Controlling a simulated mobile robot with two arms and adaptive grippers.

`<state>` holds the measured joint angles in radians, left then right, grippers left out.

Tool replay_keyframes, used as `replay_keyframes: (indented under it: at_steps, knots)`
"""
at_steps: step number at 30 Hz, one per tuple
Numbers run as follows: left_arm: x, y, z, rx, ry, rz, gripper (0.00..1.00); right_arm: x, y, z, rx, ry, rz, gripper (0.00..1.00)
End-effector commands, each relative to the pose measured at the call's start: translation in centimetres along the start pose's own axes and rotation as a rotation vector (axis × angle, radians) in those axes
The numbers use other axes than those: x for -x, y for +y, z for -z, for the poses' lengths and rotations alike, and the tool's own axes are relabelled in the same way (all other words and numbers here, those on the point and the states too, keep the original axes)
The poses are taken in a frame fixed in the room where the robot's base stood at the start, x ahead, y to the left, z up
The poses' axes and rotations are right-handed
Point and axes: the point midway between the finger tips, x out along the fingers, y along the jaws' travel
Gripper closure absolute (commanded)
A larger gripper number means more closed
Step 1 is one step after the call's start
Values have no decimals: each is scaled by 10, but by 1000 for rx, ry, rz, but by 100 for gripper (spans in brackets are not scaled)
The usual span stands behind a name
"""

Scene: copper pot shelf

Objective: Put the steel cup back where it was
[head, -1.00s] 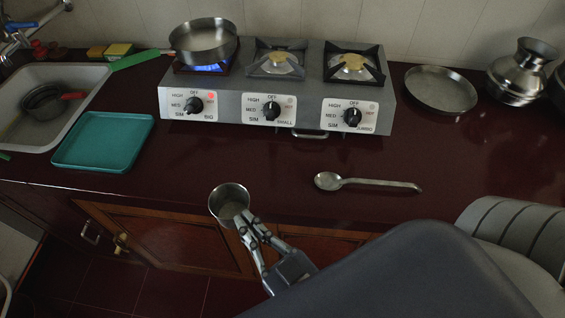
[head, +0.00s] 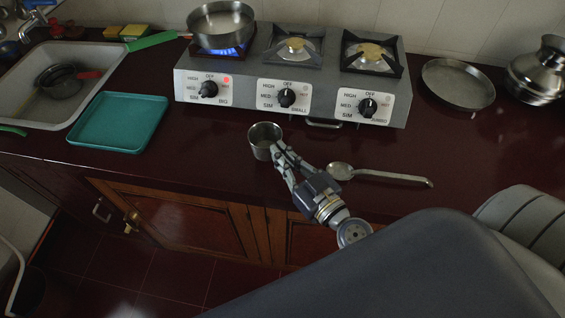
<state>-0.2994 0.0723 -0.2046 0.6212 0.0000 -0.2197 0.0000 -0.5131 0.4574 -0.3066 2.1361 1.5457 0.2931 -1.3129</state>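The steel cup (head: 264,141) is upright over the front part of the dark red counter, in front of the stove. My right gripper (head: 281,155) is at the cup's near right side, with its fingers closed on the cup's wall. I cannot tell whether the cup's base touches the counter or hangs just above it. My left gripper is not in view.
A steel ladle (head: 382,174) lies right of the cup, close to my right wrist. The stove (head: 240,92) stands behind, with a pan (head: 220,24) over a lit blue flame. A teal tray (head: 118,122) lies left. Counter between tray and cup is clear.

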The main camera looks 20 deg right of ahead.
Motion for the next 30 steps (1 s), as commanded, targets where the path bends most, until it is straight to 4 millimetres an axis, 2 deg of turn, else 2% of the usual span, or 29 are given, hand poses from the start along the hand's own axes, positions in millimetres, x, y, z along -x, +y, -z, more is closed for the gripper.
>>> replay_keyframes:
  at_steps: [1,4,17,18,20,30]
  knots:
    - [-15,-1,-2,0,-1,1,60,0,0,-16,3,0,0,100]
    - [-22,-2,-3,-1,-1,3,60,0,0,-25,3,1,0,100]
    - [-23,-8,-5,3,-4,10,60,0,0,-28,4,1,-1,100]
    - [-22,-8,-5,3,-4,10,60,0,0,-27,3,1,-1,86]
    - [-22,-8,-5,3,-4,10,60,0,0,-27,3,0,-1,74]
    - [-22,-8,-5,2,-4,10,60,0,0,-28,1,-2,-1,73]
